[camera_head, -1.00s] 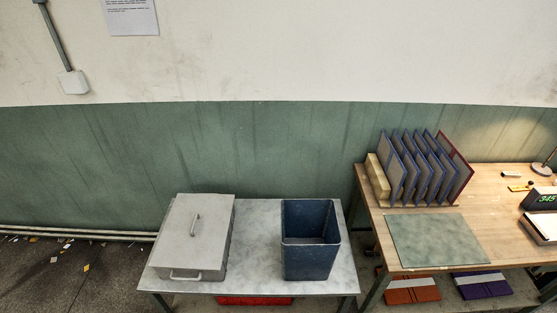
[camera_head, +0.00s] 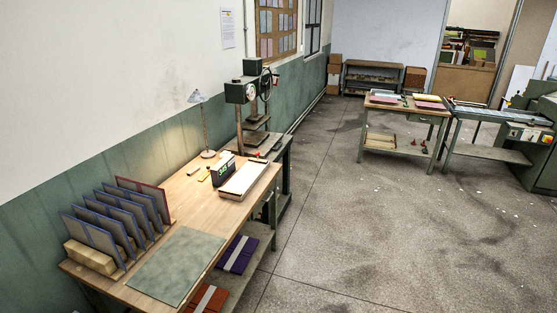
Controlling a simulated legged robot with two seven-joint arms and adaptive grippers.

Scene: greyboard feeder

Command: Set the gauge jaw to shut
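I cannot make out a gauge jaw for certain. A dark box with a green lit display (camera_head: 222,170) stands on the wooden bench (camera_head: 215,215), beside a long pale-topped unit (camera_head: 243,178) near the bench's right end. A small yellow item (camera_head: 204,176) lies just left of the display box. These are too small to tell any jaw's setting. Neither of my grippers is in view.
A rack of blue-edged boards (camera_head: 115,220) and a green mat (camera_head: 175,265) occupy the bench's near end. A lamp (camera_head: 207,125) and a green press (camera_head: 243,92) stand farther back. Another table (camera_head: 405,128) and a green machine (camera_head: 535,150) stand across open floor (camera_head: 370,220).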

